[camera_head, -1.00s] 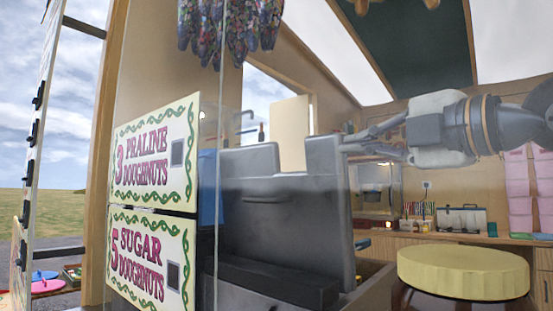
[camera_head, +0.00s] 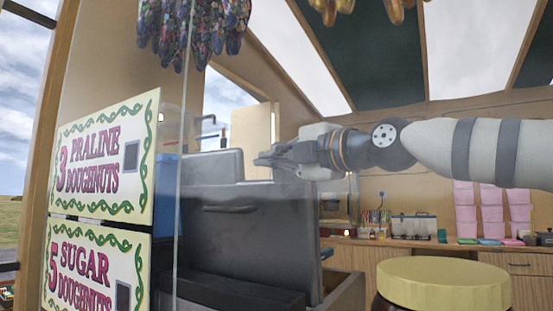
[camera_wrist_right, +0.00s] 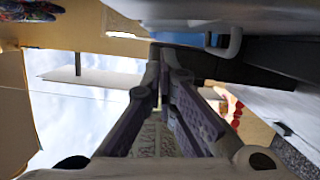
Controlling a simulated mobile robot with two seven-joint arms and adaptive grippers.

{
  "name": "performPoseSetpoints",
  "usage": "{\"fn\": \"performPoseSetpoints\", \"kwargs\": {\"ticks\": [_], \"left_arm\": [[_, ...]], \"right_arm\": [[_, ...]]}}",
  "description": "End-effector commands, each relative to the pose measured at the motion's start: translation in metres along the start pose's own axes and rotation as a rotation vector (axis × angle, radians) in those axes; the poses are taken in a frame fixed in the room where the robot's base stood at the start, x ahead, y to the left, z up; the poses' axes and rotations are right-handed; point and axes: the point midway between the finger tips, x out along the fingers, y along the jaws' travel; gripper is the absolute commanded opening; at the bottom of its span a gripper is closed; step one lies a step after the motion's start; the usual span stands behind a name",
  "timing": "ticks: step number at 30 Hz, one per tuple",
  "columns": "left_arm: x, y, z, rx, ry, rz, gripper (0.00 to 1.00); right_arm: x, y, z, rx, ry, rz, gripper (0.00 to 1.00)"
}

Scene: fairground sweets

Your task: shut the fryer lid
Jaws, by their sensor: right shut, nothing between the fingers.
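The dark grey fryer (camera_head: 275,230) stands behind a clear pane in the head view, with a bar handle on its face. A grey panel (camera_head: 210,166) stands upright at its upper left; it looks like the raised lid, though I cannot tell for sure where lid and body meet. My right gripper (camera_head: 260,160) reaches in from the right at the height of the panel's upper part, just right of it. I cannot tell whether they touch. In the right wrist view my right gripper (camera_wrist_right: 163,80) has its fingers together, with nothing between them. My left gripper is out of view.
A praline doughnuts sign (camera_head: 105,160) and a sugar doughnuts sign (camera_head: 95,268) hang at the left. A back counter (camera_head: 400,255) carries pink boxes (camera_head: 490,210). Wrapped sweets (camera_head: 190,28) hang above.

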Motion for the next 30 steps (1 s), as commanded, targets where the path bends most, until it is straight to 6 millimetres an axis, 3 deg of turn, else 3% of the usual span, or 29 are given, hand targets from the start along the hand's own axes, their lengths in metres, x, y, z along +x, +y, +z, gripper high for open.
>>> {"fn": "performPoseSetpoints", "kwargs": {"ticks": [6, 17, 25, 30], "left_arm": [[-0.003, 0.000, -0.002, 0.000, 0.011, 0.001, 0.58], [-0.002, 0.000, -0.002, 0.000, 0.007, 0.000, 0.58], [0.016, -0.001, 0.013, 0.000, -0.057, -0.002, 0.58], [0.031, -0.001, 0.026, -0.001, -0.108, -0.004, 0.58]], "right_arm": [[0.004, 0.001, 0.016, 0.000, 0.002, 0.001, 0.00], [0.004, -0.001, 0.018, 0.000, 0.002, -0.002, 0.00], [0.013, -0.006, 0.038, 0.008, 0.001, -0.008, 0.00], [0.019, -0.006, 0.061, 0.011, 0.000, -0.010, 0.00]]}}
